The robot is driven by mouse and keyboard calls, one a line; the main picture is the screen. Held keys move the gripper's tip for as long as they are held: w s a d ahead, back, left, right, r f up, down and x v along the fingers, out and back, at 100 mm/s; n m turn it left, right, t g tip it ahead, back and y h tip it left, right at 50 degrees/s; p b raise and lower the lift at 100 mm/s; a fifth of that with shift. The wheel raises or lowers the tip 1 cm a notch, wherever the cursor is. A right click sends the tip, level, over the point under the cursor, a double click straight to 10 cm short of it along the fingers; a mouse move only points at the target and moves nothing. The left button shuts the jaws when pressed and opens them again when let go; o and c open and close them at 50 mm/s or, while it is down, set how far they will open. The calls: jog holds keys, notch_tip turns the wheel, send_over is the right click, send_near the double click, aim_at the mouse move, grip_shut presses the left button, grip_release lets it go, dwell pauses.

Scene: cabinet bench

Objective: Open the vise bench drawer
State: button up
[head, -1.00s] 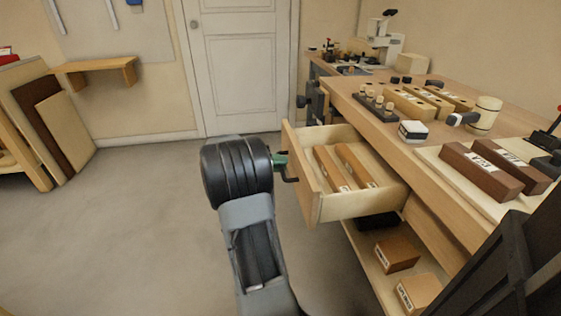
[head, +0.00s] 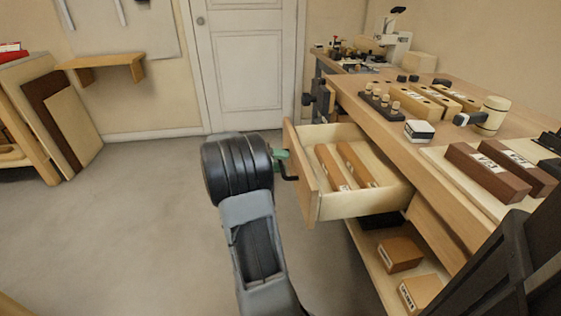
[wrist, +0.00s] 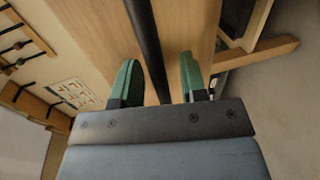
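The vise bench drawer (head: 345,206) is pulled well out from under the bench top in the head view. Two long wooden blocks lie inside it. Its dark bar handle (head: 288,168) is on the front panel; the bar also shows in the wrist view (wrist: 148,40). My gripper (head: 282,160) is at the handle. In the wrist view, my gripper's green fingers (wrist: 158,78) stand apart on either side of the bar, with gaps visible between bar and fingers. Whether either finger touches the bar farther along is hard to see.
A dark vise (head: 318,98) is at the bench end. Boxes (head: 400,253) sit on the lower shelf. The floor left of the drawer is clear.

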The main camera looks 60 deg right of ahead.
jog(key=p+v, duration=0.4)
jog(key=v, duration=1)
dwell(0.4)
jog(key=s+a+r+n+t+y+p, duration=0.3)
jog(key=a+r+t+p, duration=0.2)
jog(key=a+r+p, duration=0.4)
jog(key=s+a+r+n+t+y+p, duration=0.3)
jog(key=s+a+r+t+y+p, duration=0.1)
jog(key=a+r+p, duration=0.6)
jog(key=s+a+r+n+t+y+p, duration=0.3)
jog(key=a+r+t+p, duration=0.3)
jog(key=a+r+p, duration=0.3)
jog(key=shift+s+a+r+n+y+p, duration=0.35)
jog(key=shift+a+p, duration=0.2)
jog(key=shift+p, duration=0.8)
jog(key=shift+d+f, duration=0.1)
